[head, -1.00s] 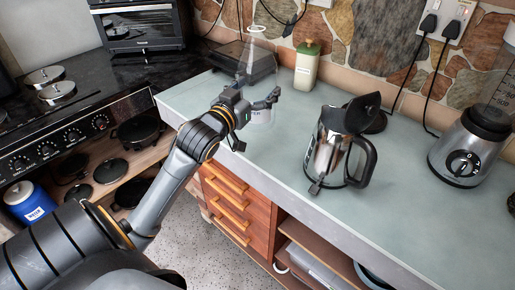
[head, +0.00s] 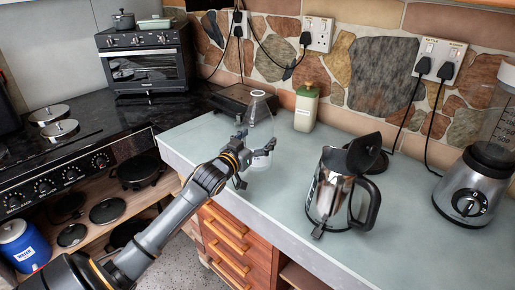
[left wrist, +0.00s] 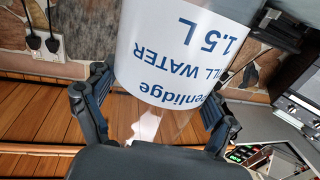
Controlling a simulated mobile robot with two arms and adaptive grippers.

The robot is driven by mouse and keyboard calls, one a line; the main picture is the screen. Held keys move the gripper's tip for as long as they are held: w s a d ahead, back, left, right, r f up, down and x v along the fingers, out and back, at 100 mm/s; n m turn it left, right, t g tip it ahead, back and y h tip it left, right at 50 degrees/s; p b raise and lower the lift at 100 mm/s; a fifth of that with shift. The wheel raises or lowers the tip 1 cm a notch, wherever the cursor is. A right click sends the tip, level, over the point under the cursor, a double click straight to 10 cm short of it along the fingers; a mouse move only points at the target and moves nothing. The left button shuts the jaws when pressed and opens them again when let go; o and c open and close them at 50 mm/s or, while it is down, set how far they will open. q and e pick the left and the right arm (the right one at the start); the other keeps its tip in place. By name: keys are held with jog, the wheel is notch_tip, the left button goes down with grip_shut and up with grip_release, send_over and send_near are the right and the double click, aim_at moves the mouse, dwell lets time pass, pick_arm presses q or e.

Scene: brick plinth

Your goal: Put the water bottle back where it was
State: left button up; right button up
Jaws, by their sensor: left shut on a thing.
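The water bottle (head: 259,112) is clear with a white label. It is upright over the left part of the counter, near the back. My left gripper (head: 255,160) is shut on its lower part, around the label. In the left wrist view the bottle's label (left wrist: 185,60) fills the top middle, its print upside down, between the two fingers of the gripper (left wrist: 150,110). I cannot tell whether the bottle's base touches the counter (head: 240,205). My right gripper is not in view.
A steel kettle (head: 326,190) with its lid raised stands to the right. A blender (head: 475,185) is at far right. The counter between bottle and kettle is clear.

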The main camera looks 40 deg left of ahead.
pick_arm(q)
jog(key=shift+w+a+f, duration=0.25)
jog(key=shift+w+f, duration=0.15)
jog(key=shift+f, duration=0.05)
jog(key=shift+w+a+f+p, duration=0.15)
jog(key=shift+f+p, duration=0.25)
jog(key=shift+f, duration=1.4)
jog(key=shift+f, duration=0.1)
jog(key=o, duration=1.7)
jog(key=shift+f, duration=0.1)
jog(key=shift+r, duration=0.25)
jog(key=shift+s+d+f+b, duration=0.1)
jog(key=shift+s+d+b, duration=0.15)
jog(key=shift+s, duration=1.75)
jog(key=shift+s+d+r+b, duration=0.1)
jog(key=shift+s+d+b, duration=0.1)
jog(key=shift+s, duration=1.8)
jog(key=shift+s+d+f+b, duration=0.1)
jog(key=shift+s+d+b, duration=0.15)
jog(key=shift+s, duration=1.75)
